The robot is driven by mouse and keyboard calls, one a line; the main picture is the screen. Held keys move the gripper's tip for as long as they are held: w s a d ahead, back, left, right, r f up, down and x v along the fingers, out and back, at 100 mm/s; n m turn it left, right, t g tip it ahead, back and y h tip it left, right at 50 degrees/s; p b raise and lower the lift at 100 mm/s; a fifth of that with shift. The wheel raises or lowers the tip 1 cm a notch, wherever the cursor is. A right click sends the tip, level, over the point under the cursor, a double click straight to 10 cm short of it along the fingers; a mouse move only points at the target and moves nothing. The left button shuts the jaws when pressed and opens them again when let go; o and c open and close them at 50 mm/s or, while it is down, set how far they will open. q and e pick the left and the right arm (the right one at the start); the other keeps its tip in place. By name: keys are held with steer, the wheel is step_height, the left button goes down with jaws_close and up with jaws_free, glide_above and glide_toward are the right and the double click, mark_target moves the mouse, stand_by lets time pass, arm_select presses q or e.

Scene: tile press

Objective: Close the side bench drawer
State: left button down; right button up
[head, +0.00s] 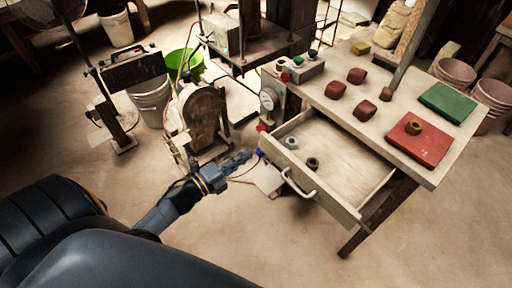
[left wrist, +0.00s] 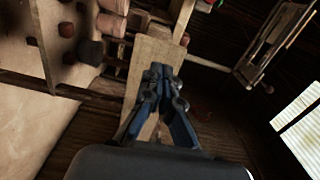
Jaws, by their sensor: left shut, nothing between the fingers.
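The side bench drawer (head: 345,143) is pulled open from under the wooden bench top (head: 440,165). Its pale front panel carries a curved handle (head: 297,187). Two small ring-shaped nuts lie inside, a grey one (head: 291,143) and a brown one (head: 312,163). My left gripper (head: 248,156) is shut and empty, just left of the drawer front's far corner, with a small gap in the picture. In the left wrist view the shut fingers (left wrist: 162,72) point toward a pale wooden panel, which I cannot identify surely. My right gripper is not in view.
Brown blocks (head: 356,75), a red tile (head: 418,143) with a nut on it and a green tile (head: 448,101) sit on the bench top. A bench leg (head: 378,217) stands below. Machinery (head: 200,117) and a green bucket (head: 186,65) stand behind. The floor in front is clear.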

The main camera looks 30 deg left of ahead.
mark_target(263, 144)
arm_select(q)
steer(key=shift+p+x, duration=0.3)
steer(key=shift+x, duration=2.15)
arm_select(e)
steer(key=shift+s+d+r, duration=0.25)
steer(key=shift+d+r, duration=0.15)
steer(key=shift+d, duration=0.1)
arm_select(q)
steer(key=shift+w, duration=0.1)
